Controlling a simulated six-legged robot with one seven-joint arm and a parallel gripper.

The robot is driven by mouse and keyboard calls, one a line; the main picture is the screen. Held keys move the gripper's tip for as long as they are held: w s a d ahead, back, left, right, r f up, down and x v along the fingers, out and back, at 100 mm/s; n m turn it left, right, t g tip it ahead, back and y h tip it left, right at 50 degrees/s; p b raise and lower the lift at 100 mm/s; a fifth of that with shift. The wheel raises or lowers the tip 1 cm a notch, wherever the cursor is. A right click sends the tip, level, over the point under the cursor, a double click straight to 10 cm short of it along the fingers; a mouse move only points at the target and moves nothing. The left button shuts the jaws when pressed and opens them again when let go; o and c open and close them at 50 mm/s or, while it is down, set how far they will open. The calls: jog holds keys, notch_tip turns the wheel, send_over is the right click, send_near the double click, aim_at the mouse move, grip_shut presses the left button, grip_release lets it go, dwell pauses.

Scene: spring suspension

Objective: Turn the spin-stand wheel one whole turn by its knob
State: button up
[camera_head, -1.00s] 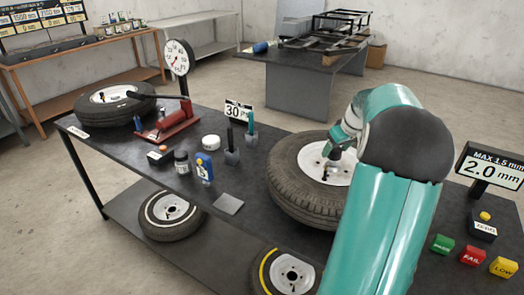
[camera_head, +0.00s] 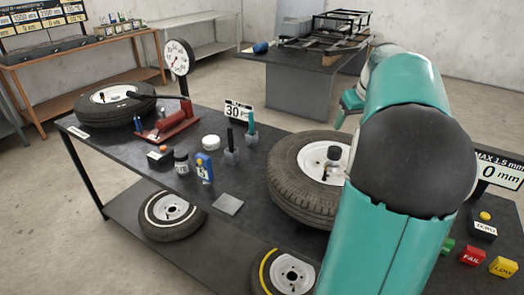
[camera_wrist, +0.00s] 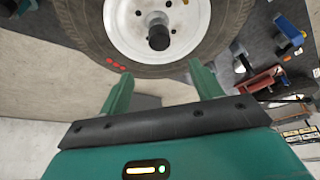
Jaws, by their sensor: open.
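The spin-stand wheel (camera_head: 292,188), a dark tyre on a white rim, lies face up on the bench in the head view. In the wrist view, the wheel (camera_wrist: 235,32) is ahead of the fingers, with a dark cylinder (camera_wrist: 158,38) near the rim's middle; I cannot tell if this is the knob. My gripper (camera_wrist: 158,70) is open and empty, apart from the cylinder. In the head view, my gripper (camera_head: 347,106) is beyond and above the wheel.
A dial gauge (camera_head: 177,58), a red jack-like tool (camera_head: 175,127), another wheel (camera_head: 112,103) and small bottles stand left on the bench. A 30 sign (camera_head: 238,111) is behind. A display (camera_head: 497,170) and coloured blocks (camera_head: 503,267) are at right. Floor lies behind the bench.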

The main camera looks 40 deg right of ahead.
jog(key=w+a+n, duration=0.2)
jog(key=a, duration=2.7)
jog(key=shift+w+a, duration=0.2)
jog(key=shift+w, duration=0.05)
jog(key=shift+r, duration=0.15)
jog(key=shift+c, duration=0.2)
jog(key=m+g+y, duration=0.2)
jog(key=m+g, duration=0.2)
jog(key=m, duration=0.2)
send_over(335, 149)
notch_tip(335, 149, down, 13)
jog(key=shift+d+r, duration=0.1)
jog(key=shift+d, duration=0.05)
